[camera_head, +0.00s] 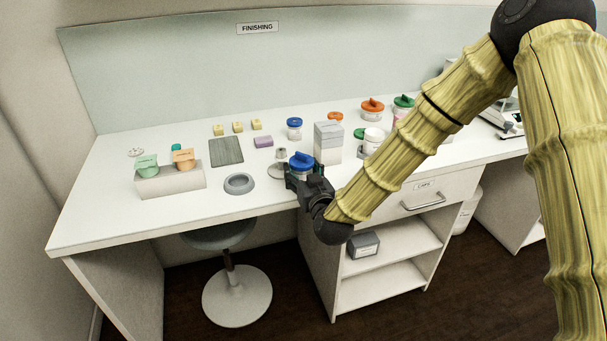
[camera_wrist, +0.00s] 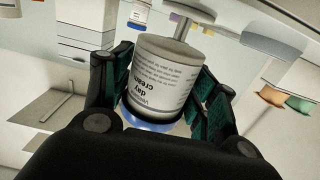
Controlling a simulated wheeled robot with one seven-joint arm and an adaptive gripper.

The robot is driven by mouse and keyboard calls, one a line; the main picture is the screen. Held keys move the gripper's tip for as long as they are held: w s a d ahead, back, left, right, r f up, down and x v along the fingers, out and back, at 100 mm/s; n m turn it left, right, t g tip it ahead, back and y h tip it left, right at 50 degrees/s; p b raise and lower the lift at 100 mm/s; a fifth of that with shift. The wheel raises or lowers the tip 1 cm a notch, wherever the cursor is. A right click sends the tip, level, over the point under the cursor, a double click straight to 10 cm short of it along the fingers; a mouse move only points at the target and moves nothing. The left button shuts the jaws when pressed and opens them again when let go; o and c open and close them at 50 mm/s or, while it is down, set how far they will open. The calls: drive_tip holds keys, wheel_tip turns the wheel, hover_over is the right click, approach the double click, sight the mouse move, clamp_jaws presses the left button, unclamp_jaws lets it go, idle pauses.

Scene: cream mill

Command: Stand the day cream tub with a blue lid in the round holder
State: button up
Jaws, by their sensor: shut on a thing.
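The day cream tub (camera_wrist: 160,75), white with printed text, is clasped between the two fingers of my gripper (camera_wrist: 165,95). In the wrist view its blue lid (camera_wrist: 150,126) is toward the bottom and the tub appears upside down. In the head view its blue lid (camera_head: 301,158) shows just above my gripper (camera_head: 305,182), which hides most of the tub. The tub looks upright near the table's front edge; whether it touches the table cannot be told. The round holder (camera_head: 239,191), a grey ring, lies empty on the table to the left of my gripper.
A pale block (camera_head: 170,182) with a green and an orange tub stands left of the holder. A grey ribbed mat (camera_head: 226,150) lies behind it. A tall grey-white box (camera_head: 328,145) and another blue-lidded tub (camera_head: 294,130) stand behind my gripper. Table between gripper and holder is clear.

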sight(304, 176)
drive_tip(key=w, duration=0.2)
drive_tip(key=shift+w+d+f, duration=0.1)
drive_tip(key=shift+w+d, duration=0.2)
drive_tip(key=shift+w, duration=0.05)
drive_tip(key=shift+f+p, duration=0.7)
drive_tip(key=shift+f, duration=1.1)
drive_tip(key=shift+f, duration=0.2)
drive_tip(key=o, duration=1.2)
drive_tip(key=shift+o, duration=0.2)
drive_tip(key=shift+r, duration=0.1)
drive_tip(key=shift+r, duration=0.2)
drive_tip(key=b+v, duration=0.2)
drive_tip(key=v, duration=1)
